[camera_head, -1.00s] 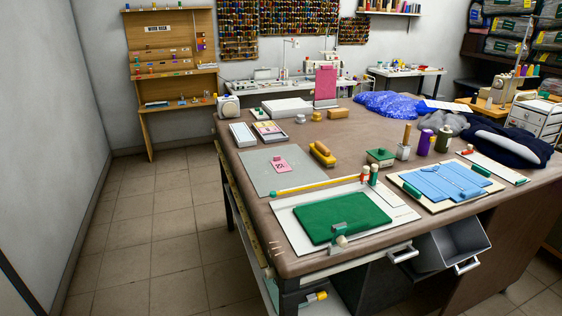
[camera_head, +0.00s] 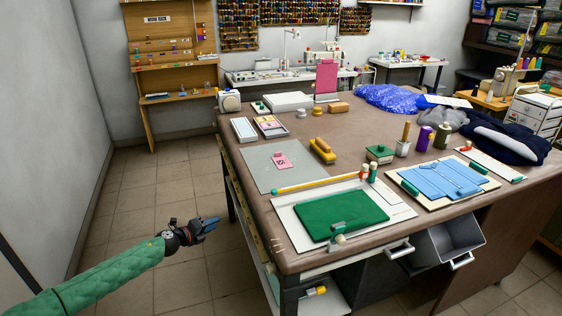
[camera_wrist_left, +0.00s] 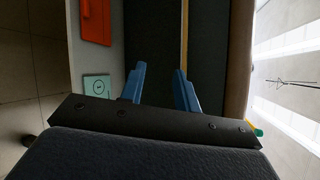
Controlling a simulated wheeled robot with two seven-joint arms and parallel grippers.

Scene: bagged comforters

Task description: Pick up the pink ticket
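The pink ticket (camera_head: 282,160) lies flat on the grey mat (camera_head: 262,180) near the left side of the table. It has a dark printed mark on it. My left gripper (camera_head: 211,223) is beside the table's left edge, over the floor, to the lower left of the ticket. In the left wrist view its two blue fingers (camera_wrist_left: 160,84) stand apart with nothing between them. The ticket cannot be made out in the left wrist view. My right gripper is not in view.
A yellow pencil-like rod (camera_head: 315,184), a yellow-handled brush (camera_head: 322,151) and a green pad (camera_head: 340,215) on a white board lie near the mat. Pink cards in a tray (camera_head: 270,127) are behind it. Open floor (camera_head: 130,215) lies left of the table (camera_head: 345,125).

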